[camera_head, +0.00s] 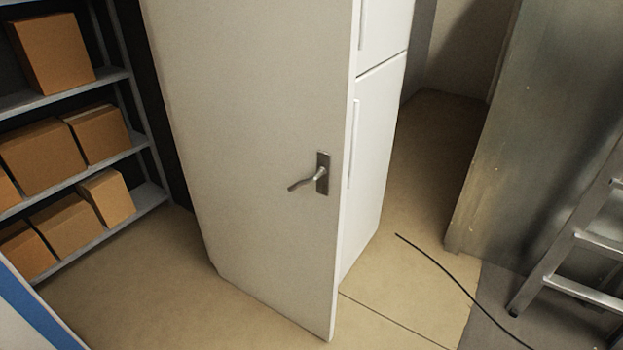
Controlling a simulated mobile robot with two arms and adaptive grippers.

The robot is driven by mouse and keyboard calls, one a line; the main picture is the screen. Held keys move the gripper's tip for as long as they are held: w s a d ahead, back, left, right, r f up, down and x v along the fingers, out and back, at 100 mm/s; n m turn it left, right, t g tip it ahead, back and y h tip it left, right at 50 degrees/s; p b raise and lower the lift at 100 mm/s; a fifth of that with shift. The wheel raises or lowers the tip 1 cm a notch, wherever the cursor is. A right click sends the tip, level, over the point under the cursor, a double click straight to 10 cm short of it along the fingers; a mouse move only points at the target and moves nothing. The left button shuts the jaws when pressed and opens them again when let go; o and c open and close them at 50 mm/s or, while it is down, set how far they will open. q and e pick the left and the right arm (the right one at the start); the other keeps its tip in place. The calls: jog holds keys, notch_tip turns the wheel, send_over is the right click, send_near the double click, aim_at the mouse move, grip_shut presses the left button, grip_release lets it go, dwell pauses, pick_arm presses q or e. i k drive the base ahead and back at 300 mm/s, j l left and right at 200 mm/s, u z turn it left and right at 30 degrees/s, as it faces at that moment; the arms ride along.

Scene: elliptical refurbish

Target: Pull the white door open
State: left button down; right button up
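The white door (250,130) stands upright in the middle of the head view, its broad face toward me. It stands at an angle, with its right edge and lower right corner nearest. A dark metal lever handle (308,180) sits on a plate near the door's right edge, the lever pointing left. Neither of my grippers is in view, and nothing touches the handle. The door's top is cut off by the frame.
A shelf rack (140,142) with several cardboard boxes (104,196) stands at the left. A white fridge-like cabinet (372,150) stands behind the door's right edge. A black cable (440,268) lies on the floor (150,285). A metal ladder (565,260) leans at the right by a grey panel (540,130).

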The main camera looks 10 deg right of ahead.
aim_at(261, 93)
jog(key=i+l+u, duration=0.15)
jog(key=l+u, duration=0.15)
jog(key=u, duration=0.15)
jog(key=i+l+u, duration=0.1)
jog(key=l+u, duration=0.25)
jog(key=u, duration=0.15)
jog(key=i+l+u, duration=0.1)
jog(key=l+u, duration=0.2)
jog(key=l, duration=1.05)
jog(key=k+l+u, duration=0.1)
jog(key=l+u, duration=0.25)
jog(key=l, duration=1)
